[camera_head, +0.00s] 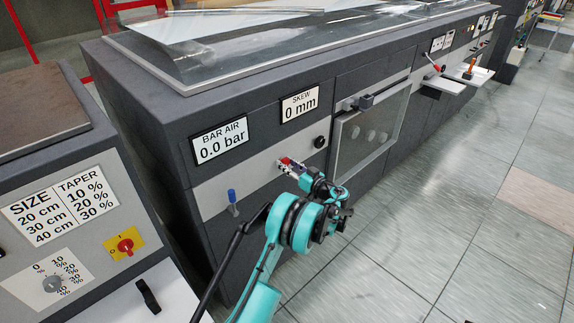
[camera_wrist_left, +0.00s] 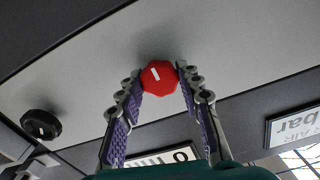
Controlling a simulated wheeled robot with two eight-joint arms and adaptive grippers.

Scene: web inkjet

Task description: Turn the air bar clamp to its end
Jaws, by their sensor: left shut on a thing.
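The air bar clamp is most likely the red knob (camera_head: 286,161) on the light panel strip of the dark machine; no label names it. In the left wrist view the red knob (camera_wrist_left: 160,75) is faceted, with a short, slightly slanted white mark on its face. My left gripper (camera_head: 284,165) reaches the panel from the front. Its two purple-padded fingers (camera_wrist_left: 161,78) are shut on the red knob, one on each side. The fingers hide part of the knob in the head view. My right gripper does not show.
A black knob (camera_head: 320,142) sits right of the red one and a blue lever (camera_head: 232,196) to the left. Displays above read BAR AIR 0.0 bar (camera_head: 221,142) and SKEW 0 mm (camera_head: 300,104). A windowed door (camera_head: 370,128) is further right. Open tiled floor (camera_head: 460,200) lies in front.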

